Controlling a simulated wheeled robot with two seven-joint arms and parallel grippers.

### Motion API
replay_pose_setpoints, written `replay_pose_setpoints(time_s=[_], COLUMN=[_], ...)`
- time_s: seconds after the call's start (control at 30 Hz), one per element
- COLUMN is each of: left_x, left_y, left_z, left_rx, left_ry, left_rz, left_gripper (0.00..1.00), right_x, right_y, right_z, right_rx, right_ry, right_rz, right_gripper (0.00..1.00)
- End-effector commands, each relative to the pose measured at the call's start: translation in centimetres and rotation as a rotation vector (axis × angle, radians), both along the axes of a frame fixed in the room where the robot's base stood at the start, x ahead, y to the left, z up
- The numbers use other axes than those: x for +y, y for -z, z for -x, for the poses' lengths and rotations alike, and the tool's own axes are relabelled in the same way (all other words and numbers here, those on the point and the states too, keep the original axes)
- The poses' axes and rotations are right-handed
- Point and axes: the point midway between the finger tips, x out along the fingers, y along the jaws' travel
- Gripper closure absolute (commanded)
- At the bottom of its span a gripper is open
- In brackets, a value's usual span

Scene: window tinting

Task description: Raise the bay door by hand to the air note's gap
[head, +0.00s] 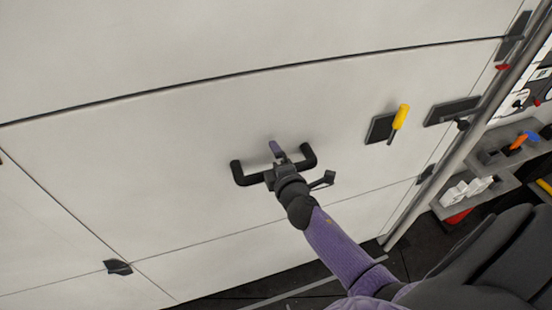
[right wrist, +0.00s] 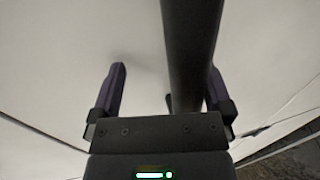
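The white panelled bay door (head: 180,130) fills most of the head view, with dark seams between its panels. A black U-shaped pull handle (head: 238,173) is fixed to a middle panel. My right gripper (head: 279,160) is at this handle. In the right wrist view, the handle's dark bar (right wrist: 190,50) passes between the two purple fingers. The bar is close to the right finger, with a clear gap to the left finger, so the gripper is open around it. My left gripper is out of view. No air note can be read.
A yellow lever (head: 400,117) on a dark plate sits right of the handle. A grey door rail (head: 462,145) runs along the door's right side. Beyond it, grey shelves (head: 461,203) hold white items and coloured tools. Dark floor shows below the door.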

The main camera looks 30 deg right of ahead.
Motion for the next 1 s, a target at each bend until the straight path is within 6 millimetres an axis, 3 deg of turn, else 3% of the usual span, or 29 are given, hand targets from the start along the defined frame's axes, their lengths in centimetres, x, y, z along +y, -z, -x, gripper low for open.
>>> replay_pose_setpoints(time_s=[0.03, 0.13, 0.4, 0.6, 0.9, 1.0], left_x=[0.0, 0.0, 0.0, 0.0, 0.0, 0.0], left_y=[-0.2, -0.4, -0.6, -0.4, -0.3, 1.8], left_z=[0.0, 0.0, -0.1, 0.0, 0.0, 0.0], left_rx=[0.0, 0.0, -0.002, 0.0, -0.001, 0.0], left_ry=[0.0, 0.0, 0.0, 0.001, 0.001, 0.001], left_rz=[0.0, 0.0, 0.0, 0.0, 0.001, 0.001], left_gripper=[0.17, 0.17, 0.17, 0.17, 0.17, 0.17], right_x=[-0.1, 0.1, 1.4, 2.1, 2.2, 2.2], right_y=[-1.4, -1.5, -1.7, -1.9, -1.9, -1.0], right_z=[-0.4, 0.6, 5.8, 8.6, 9.0, 9.1], right_rx=[-0.03, -0.027, -0.006, 0.004, 0.006, -0.017], right_ry=[-0.003, -0.004, -0.002, -0.001, -0.001, 0.001], right_rz=[0.009, 0.009, 0.002, -0.001, -0.002, 0.0], right_gripper=[0.27, 0.27, 0.27, 0.27, 0.27, 0.27])
